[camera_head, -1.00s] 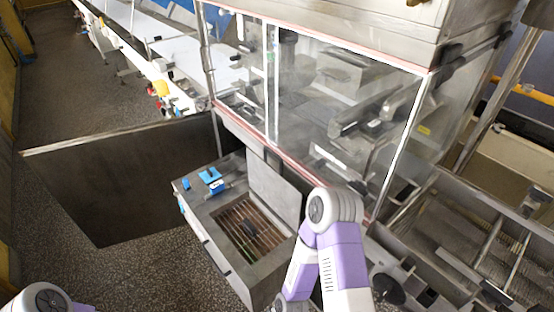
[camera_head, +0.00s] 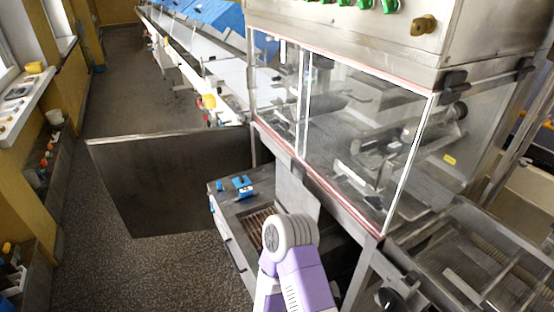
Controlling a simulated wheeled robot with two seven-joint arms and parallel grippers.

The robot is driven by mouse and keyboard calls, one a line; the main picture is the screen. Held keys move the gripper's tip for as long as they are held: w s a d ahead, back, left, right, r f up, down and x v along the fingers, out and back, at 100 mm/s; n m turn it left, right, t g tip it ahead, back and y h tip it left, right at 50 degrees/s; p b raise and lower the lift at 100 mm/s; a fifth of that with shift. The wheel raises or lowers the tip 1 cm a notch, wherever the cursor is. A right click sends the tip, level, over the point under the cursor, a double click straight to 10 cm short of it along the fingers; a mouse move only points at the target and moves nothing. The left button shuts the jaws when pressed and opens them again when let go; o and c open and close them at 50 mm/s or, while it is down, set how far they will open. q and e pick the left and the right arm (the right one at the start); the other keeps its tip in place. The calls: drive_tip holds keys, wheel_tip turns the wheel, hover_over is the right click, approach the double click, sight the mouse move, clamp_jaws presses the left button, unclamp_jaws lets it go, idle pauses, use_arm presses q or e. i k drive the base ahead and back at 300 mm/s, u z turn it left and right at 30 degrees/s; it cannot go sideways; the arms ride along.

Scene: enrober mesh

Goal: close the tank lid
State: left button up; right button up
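The tank (camera_head: 233,226) is a grey metal box at the lower middle, below the glass-sided machine. Its lid (camera_head: 296,192) is a flat grey plate standing raised at the tank's right side, so the opening with its slatted grate (camera_head: 256,217) is uncovered. Blue fittings (camera_head: 243,186) sit on the tank's top at the back. My white and purple right arm rises from the bottom edge in front of the tank and hides part of the opening and the lid's lower part. Neither gripper shows in the head view.
A large dark metal panel (camera_head: 165,180) stands open left of the tank. The glass-sided machine (camera_head: 350,130) is above and right, with a mesh conveyor (camera_head: 490,260) at the lower right. A long white conveyor (camera_head: 205,65) runs back. Speckled floor is free at left.

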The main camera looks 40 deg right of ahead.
sight(293, 195)
drive_tip(key=k, duration=0.35)
drive_tip(key=z, duration=0.8)
